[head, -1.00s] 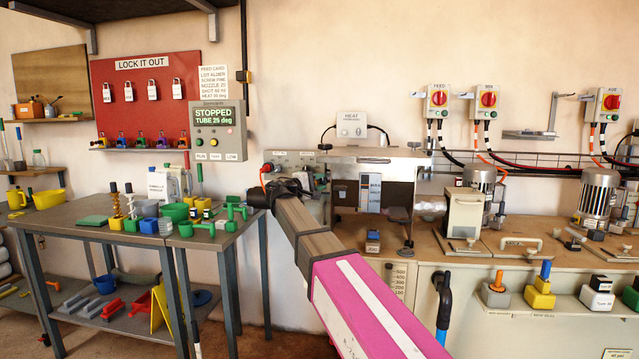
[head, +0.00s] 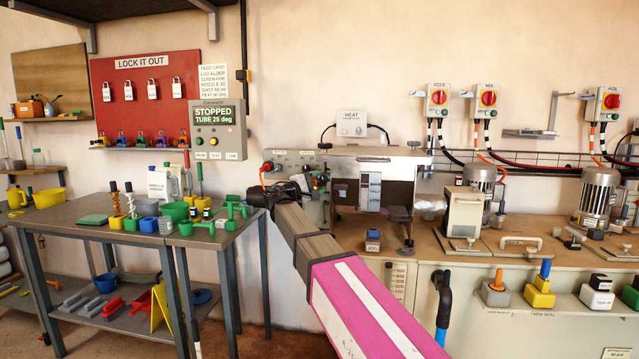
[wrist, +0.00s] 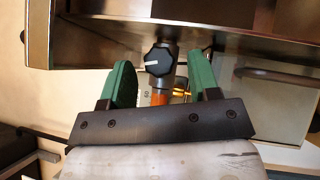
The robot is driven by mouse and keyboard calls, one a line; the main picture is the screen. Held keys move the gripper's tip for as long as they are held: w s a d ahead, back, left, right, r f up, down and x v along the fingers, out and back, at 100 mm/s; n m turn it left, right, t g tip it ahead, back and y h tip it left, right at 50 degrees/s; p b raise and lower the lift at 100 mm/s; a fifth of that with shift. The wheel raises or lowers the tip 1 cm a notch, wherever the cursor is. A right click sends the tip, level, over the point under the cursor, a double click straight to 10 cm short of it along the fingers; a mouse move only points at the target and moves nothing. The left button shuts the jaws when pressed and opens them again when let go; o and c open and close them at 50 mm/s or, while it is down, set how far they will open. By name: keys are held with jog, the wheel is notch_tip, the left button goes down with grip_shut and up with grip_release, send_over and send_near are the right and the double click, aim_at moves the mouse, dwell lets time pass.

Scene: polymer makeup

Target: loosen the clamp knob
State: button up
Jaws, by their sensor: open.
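The clamp knob is most likely the black lobed knob (wrist: 159,60) with a white mark, seen in the wrist view under the metal housing. My gripper (wrist: 161,82) is open, with its two green fingers on either side of the knob's line. The knob shows between and just beyond the fingertips, and I cannot tell how far apart in depth they are. An orange part and a brass fitting (wrist: 181,92) show below the knob, between the fingers. In the head view my arm reaches to the machine (head: 385,165), and the gripper and the knob are hidden there.
The metal housing (wrist: 225,50) overhangs the knob closely. In the head view a work table (head: 90,215) with cups and tools stands left of my arm. A bench (head: 510,235) with motors and a clamp handle is at the right. A display panel (head: 216,130) reads STOPPED.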

jog(key=v, duration=1)
jog(key=shift+a+r, duration=0.1)
jog(key=shift+r, duration=0.05)
jog(key=w+d+r+m+g+y, duration=0.2)
jog(key=w+d+m, duration=0.2)
jog(key=w+d, duration=0.2)
jog(key=d, duration=0.2)
jog(key=shift+d+m, duration=0.3)
jog(key=shift+m, duration=0.1)
jog(key=shift+w+r, duration=0.1)
jog(key=shift+r, duration=0.05)
jog(key=c, duration=0.9)
